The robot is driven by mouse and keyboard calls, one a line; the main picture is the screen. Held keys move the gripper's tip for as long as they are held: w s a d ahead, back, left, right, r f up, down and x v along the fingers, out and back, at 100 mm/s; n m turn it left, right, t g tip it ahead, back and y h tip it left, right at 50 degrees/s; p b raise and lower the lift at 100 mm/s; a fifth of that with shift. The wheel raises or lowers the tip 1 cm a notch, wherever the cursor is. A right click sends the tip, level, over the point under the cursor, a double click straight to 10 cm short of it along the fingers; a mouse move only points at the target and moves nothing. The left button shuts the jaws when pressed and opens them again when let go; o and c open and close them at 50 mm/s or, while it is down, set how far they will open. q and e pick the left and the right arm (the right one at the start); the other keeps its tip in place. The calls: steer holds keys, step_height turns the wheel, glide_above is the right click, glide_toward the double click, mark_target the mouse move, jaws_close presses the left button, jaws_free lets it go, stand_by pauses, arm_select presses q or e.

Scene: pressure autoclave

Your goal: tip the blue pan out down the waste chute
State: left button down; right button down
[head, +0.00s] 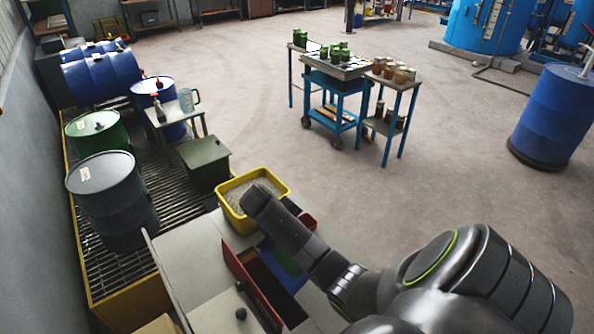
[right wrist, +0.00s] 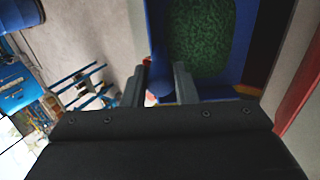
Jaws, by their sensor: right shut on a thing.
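The blue pan (right wrist: 242,45) fills the upper right of the right wrist view, with green granular contents (right wrist: 200,40) inside it. My right gripper (right wrist: 160,78) is shut on the pan's blue handle (right wrist: 160,88) at its near edge. In the head view the pan (head: 290,282) shows only partly, behind my right arm, which hides the gripper. A red-edged dark opening (head: 262,290), which looks like the waste chute, lies beside the pan. I cannot tell how far the pan overlaps the opening. My left gripper is in neither view.
A yellow tub (head: 228,214) of pale grains stands just beyond the light worktop (head: 190,262). A green box (head: 204,160) and several drums stand on the grated platform at left. A blue trolley (head: 338,85) stands further back.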

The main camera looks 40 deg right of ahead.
steer(key=a+h, duration=0.3)
steer(key=a, duration=0.3)
steer(key=shift+w+a+h, duration=0.3)
steer(key=shift+w+h, duration=0.1)
stand_by(0.3)
